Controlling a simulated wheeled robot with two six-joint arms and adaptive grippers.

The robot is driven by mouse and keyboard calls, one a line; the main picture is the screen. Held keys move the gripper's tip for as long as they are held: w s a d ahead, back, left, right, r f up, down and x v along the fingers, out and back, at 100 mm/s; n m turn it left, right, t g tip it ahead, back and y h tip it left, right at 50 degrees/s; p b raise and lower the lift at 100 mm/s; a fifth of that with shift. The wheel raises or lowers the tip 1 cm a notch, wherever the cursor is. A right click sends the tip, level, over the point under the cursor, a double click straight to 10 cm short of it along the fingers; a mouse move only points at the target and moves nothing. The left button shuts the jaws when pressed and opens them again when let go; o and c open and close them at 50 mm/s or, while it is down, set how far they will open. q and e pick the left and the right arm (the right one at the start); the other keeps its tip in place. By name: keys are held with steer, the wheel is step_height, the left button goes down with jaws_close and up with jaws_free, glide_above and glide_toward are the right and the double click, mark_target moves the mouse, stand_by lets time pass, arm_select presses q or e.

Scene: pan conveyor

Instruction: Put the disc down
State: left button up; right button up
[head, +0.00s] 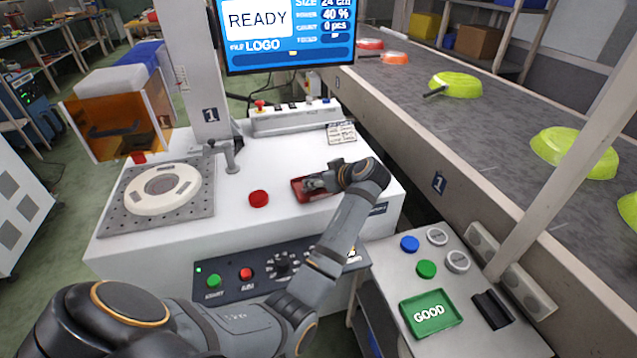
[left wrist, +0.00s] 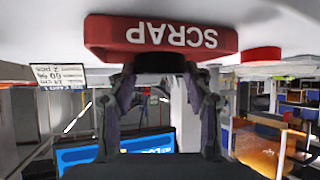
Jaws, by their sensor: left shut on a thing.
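My left gripper (head: 318,184) is over a red tray (head: 299,194) on the white machine top. The left wrist view, upside down, shows this tray (left wrist: 105,36) with the word SCRAP. There the left gripper (left wrist: 160,70) has both fingers closed on a dark disc (left wrist: 160,62), which overlaps the tray's edge in the picture. I cannot tell whether the disc touches the tray. In the head view the hand mostly hides the disc. My right gripper is not in view.
A loose red disc (head: 258,198) sits left of the tray, near a metal post (head: 229,156) and a round fixture (head: 162,188). A green GOOD tray (head: 457,322) is on the right-hand table with blue (head: 410,244) and green (head: 426,269) discs. A conveyor (head: 480,140) carries pans.

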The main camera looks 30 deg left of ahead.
arm_select(q)
steer(key=shift+f, duration=0.65)
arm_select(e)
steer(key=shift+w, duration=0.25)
arm_select(q)
steer(key=o, duration=1.2)
steer(key=shift+f, duration=0.1)
